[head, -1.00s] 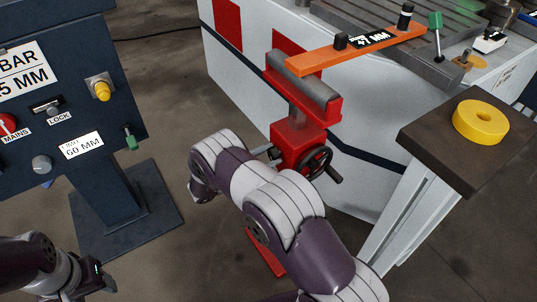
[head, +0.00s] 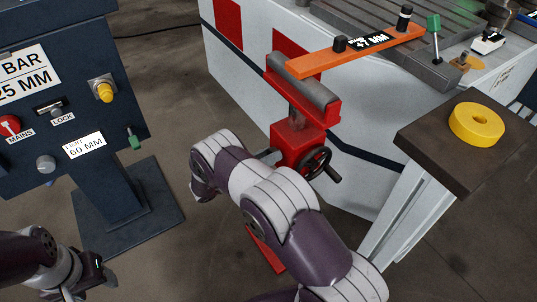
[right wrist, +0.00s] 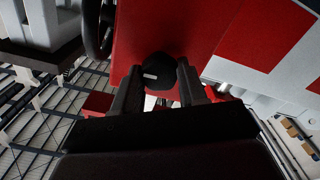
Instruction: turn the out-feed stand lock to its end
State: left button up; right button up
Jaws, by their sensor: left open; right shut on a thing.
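The red out-feed stand (head: 298,140) stands beside the white machine, with a roller on top and a black handwheel (head: 316,162) on its side. In the right wrist view its red body (right wrist: 190,30) fills the upper middle. A round black lock knob (right wrist: 160,72) with a small white mark sits against this body. My right gripper (right wrist: 161,86) has its two fingers on either side of the knob and is shut on it. In the head view my own right arm hides this gripper. My left gripper (head: 100,284) is open and empty at the lower left, away from the stand.
A dark blue control panel (head: 70,110) on a pedestal stands at the left. An orange bar (head: 350,52) reaches over the stand's roller. The floor between panel and stand is clear.

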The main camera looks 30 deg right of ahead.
jog(key=shift+n+p, duration=0.35)
jog(key=shift+n, duration=3.25)
jog(key=o, duration=1.1)
jog(key=shift+c, duration=0.2)
jog(key=a, duration=1.2)
jog(key=shift+s+a, duration=0.35)
jog(key=shift+s, duration=0.1)
